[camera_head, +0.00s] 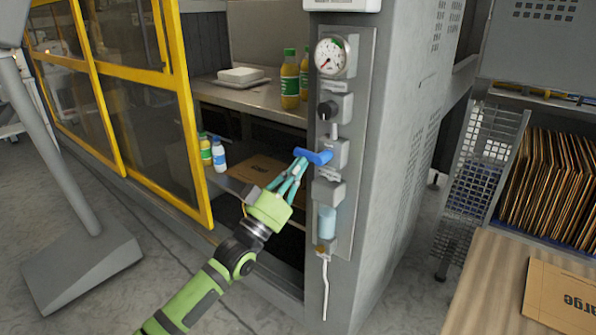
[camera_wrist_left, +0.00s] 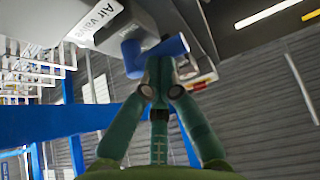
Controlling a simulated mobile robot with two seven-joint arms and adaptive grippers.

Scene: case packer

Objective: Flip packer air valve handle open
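The blue air valve handle (camera_head: 318,157) sits on a grey valve block on the cabinet's front panel, below a black knob and a pressure gauge. It lies roughly level, its left end sticking out past the panel. My left gripper (camera_head: 301,164) reaches up to it from below left, its teal fingers drawn together at the handle. In the left wrist view the fingertips (camera_wrist_left: 162,68) meet at the blue handle (camera_wrist_left: 158,52), beside a white label reading "Air Valve". The contact itself is partly hidden. My right gripper is not in view.
The pressure gauge (camera_head: 333,57) and black knob (camera_head: 328,110) are above the handle; a grey block (camera_head: 328,191) and a bluish filter bowl (camera_head: 327,222) are below. A yellow-framed guard door (camera_head: 186,110) stands left. Bottles (camera_head: 290,80) stand on a shelf behind.

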